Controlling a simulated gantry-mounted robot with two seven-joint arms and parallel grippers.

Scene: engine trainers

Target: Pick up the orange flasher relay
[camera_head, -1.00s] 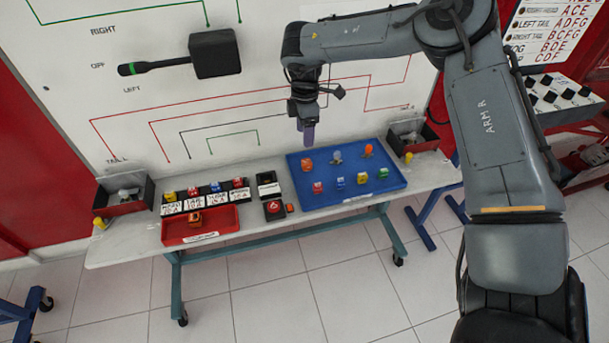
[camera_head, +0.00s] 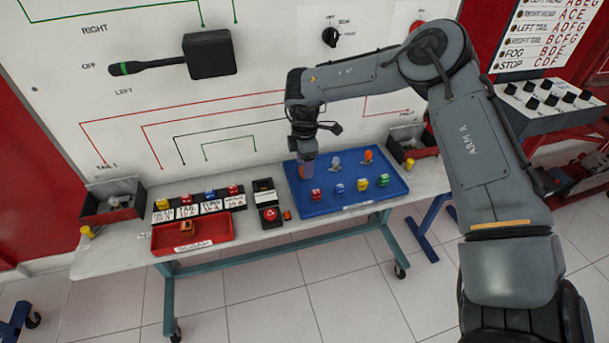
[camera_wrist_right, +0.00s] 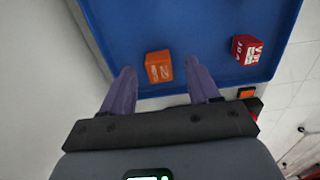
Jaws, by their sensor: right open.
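The orange relay (camera_wrist_right: 158,66) is a small block with a white-marked face, lying in the blue tray (camera_wrist_right: 195,22) near its edge. My right gripper (camera_wrist_right: 160,75) is open, its two purple fingers spread with the relay between and just beyond their tips in the right wrist view. I see no contact. In the head view my right gripper (camera_head: 308,160) points down over the left back part of the blue tray (camera_head: 335,207) and mostly hides the relay. My left gripper is not in view.
A red block (camera_head: 316,194), a blue one, a yellow one (camera_head: 362,184) and a green one stand along the tray's front. A clear bulb (camera_head: 336,164) and an orange piece (camera_head: 368,156) stand behind. A red bin (camera_head: 160,240) and switch blocks lie left. The panel rises behind.

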